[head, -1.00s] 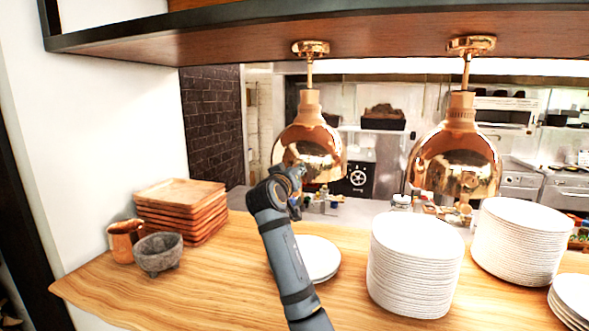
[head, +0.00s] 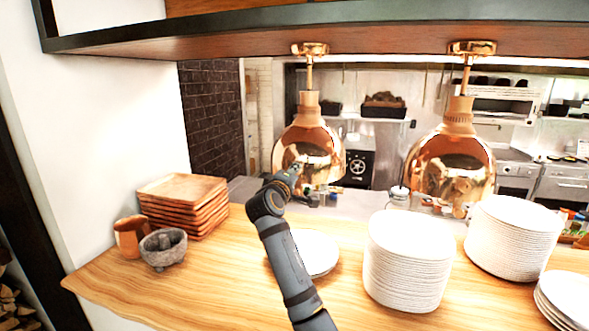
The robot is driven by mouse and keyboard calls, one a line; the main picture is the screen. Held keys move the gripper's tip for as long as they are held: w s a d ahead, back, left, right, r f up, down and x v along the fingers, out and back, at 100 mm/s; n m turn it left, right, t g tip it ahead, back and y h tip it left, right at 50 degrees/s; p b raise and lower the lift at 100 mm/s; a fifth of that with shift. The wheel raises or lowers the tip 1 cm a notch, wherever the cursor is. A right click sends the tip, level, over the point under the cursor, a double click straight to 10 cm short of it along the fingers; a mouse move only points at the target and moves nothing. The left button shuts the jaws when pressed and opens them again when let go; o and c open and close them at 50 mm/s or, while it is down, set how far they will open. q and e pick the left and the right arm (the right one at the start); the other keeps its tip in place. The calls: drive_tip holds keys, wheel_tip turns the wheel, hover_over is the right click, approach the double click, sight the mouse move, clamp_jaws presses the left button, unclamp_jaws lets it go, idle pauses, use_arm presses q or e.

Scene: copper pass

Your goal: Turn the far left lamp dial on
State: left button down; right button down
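Two copper heat lamps hang from the wooden overhead shelf: the left lamp (head: 309,146) and the right lamp (head: 451,160). I cannot make out a lamp dial on either of them. One grey arm, which I take as my left, rises from the bottom middle. Its gripper (head: 287,177) is raised in front of the lower left edge of the left lamp's shade. The fingers are small and mostly hidden behind the wrist, so their opening cannot be told, nor whether they touch the lamp. My other gripper is out of view.
The wooden counter (head: 215,290) holds a stack of wooden trays (head: 183,205), a copper mug (head: 130,237), a stone mortar (head: 163,250), a low white plate (head: 318,252) behind my arm, and tall plate stacks (head: 408,265) to the right. The shelf (head: 385,38) overhangs above.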

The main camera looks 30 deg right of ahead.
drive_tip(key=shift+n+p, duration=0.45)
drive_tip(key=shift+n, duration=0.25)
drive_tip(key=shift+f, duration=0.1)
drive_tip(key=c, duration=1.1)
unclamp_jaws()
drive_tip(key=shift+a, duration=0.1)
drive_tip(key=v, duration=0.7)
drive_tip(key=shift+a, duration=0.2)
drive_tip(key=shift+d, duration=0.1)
